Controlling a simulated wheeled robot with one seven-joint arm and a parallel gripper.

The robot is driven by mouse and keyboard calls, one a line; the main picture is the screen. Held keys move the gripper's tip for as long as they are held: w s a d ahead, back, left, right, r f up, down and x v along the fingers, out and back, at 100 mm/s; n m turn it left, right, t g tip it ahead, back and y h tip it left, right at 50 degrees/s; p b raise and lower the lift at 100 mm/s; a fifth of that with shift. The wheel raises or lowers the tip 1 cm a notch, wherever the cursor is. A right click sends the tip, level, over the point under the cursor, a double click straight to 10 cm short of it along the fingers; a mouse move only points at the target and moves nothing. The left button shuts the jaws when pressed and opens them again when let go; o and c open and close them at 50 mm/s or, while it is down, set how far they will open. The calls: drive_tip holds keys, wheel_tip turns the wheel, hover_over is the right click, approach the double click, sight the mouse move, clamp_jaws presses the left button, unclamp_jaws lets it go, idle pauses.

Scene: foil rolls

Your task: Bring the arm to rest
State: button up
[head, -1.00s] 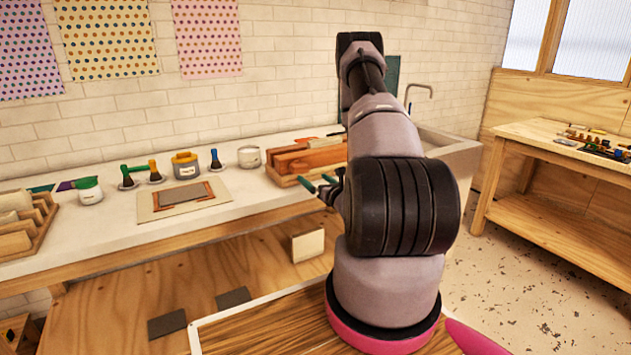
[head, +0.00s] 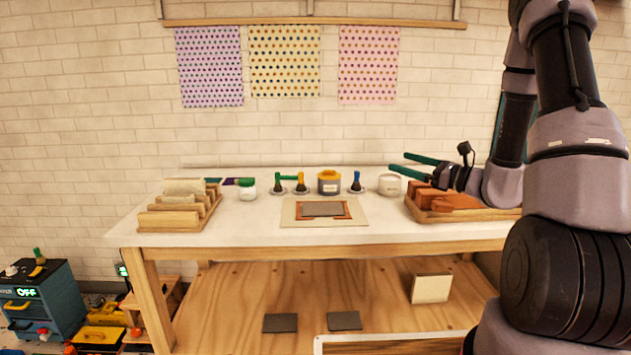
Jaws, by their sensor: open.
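My gripper (head: 406,164) shows at the right in the head view. Its two green fingers are apart and point left, with nothing between them. It hangs above the right part of the white worktop, in front of the back wall and above the wooden tray (head: 418,217) of reddish-brown blocks (head: 440,200). My arm rises along the right edge of the picture and bends down to the gripper. It hides part of the tray and the worktop's right end.
The worktop (head: 270,233) carries a wooden rack (head: 168,219), several jars and dabbers, and a board (head: 300,221) with a grey plate in a frame. A blue-grey cabinet (head: 48,300) stands at left.

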drive_tip(key=s+a+r+n+g+h, duration=0.2)
drive_tip(key=s+a+r+n+g, duration=0.25)
drive_tip(key=s+n+g, duration=0.35)
drive_tip(key=s+a+r+n+g+h, duration=0.1)
drive_tip(key=s+a+r+n+g, duration=0.35)
drive_tip(key=s, duration=0.55)
drive_tip(key=s+d+r+n+t+h, duration=0.6)
drive_tip(key=d+r+n+t+h, duration=0.1)
drive_tip(key=d+h, duration=0.2)
drive_tip(key=shift+n+t, duration=0.35)
